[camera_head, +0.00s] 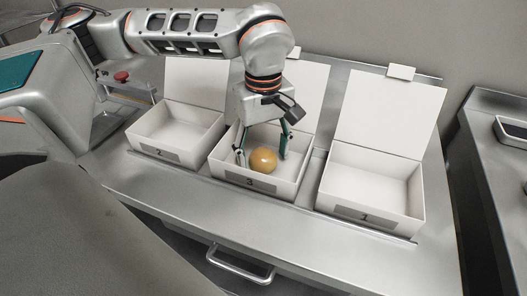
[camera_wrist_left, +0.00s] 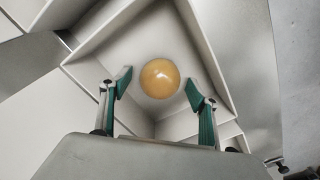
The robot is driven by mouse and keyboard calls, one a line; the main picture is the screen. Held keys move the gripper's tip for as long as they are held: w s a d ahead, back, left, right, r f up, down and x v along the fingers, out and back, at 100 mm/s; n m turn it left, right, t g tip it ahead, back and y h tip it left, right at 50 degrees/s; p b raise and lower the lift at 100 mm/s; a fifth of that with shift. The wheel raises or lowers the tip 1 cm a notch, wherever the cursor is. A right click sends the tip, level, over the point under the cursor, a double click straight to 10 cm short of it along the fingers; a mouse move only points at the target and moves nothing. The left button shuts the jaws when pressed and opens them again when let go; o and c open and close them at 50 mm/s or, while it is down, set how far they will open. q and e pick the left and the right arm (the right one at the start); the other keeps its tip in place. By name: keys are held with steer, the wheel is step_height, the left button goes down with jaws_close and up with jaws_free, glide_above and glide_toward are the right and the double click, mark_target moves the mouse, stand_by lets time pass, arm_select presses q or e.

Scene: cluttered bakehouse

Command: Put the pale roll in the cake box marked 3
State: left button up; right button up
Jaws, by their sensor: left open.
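The pale roll (camera_head: 263,160) is a round, golden-tan ball inside the middle cake box (camera_head: 250,183), which is marked 3. In the left wrist view the roll (camera_wrist_left: 160,78) sits on the white box floor, with bare floor around it. My left gripper (camera_head: 263,157) reaches down into this box from above. Its fingers are open on either side of the roll. In the left wrist view a gap shows between the roll and both fingertips (camera_wrist_left: 158,80). My right gripper is not in view.
Open white boxes stand on both sides: the box marked 2 (camera_head: 160,154) at left and the box marked 1 (camera_head: 365,211) at right, both empty. Their lids stand up behind. The metal counter (camera_head: 330,252) is clear in front. Another counter with a dark tray (camera_head: 512,132) is at far right.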

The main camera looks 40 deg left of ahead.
mark_target(263, 153)
arm_select(q)
step_height(263, 153, up, 12)
steer(key=p, duration=0.1)
steer(key=shift+p, duration=0.4)
stand_by(0.5)
